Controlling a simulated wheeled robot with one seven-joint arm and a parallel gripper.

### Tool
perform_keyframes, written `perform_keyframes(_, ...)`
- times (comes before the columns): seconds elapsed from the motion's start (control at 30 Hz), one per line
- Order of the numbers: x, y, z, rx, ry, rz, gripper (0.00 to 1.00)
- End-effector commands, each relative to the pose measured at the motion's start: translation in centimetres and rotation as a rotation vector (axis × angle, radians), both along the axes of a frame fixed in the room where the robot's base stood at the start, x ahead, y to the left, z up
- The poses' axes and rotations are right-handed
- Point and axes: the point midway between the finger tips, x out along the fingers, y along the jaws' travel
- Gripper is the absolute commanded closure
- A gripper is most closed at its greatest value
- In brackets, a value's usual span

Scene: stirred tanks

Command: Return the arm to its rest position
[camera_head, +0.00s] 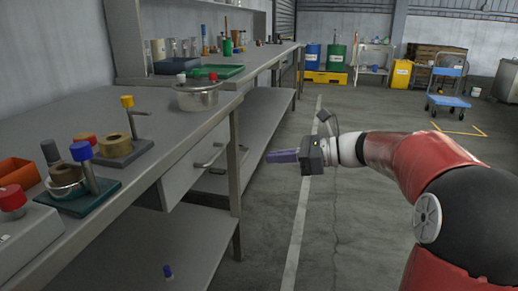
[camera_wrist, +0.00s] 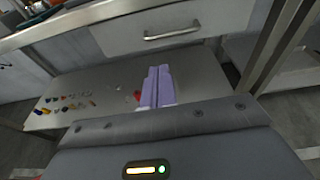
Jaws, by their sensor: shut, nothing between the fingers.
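My gripper (camera_head: 283,156) is in the middle of the head view, at the end of my red arm, pointing left. Its purple fingers are closed together with nothing between them. In the wrist view the shut fingers (camera_wrist: 157,87) point away over the lower shelf. The gripper is over the aisle, apart from the bench on the left. The drawer front (camera_head: 190,165) lies to the left of the fingertips.
The bench (camera_head: 170,128) holds a metal pot (camera_head: 198,97), stands with coloured knobs and an orange bin (camera_head: 18,172). Its lower shelf (camera_wrist: 95,85) carries several small coloured parts. The aisle floor is clear. A blue cart (camera_head: 448,101) stands far right.

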Motion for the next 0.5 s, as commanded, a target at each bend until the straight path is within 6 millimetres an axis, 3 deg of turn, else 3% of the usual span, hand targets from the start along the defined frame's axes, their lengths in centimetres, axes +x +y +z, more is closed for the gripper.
perform_keyframes(0.13, -3.7, 2.5, -1.7, -0.224, -0.101, 0.081, 1.00)
perform_keyframes(0.27, -9.7, 3.9, -4.8, -0.585, -0.294, 0.244, 1.00)
perform_keyframes(0.37, -14.5, 3.3, -7.2, -0.864, -0.472, 0.415, 1.00)
perform_keyframes(0.5, -20.5, 0.8, -9.5, -1.210, -0.732, 0.693, 1.00)
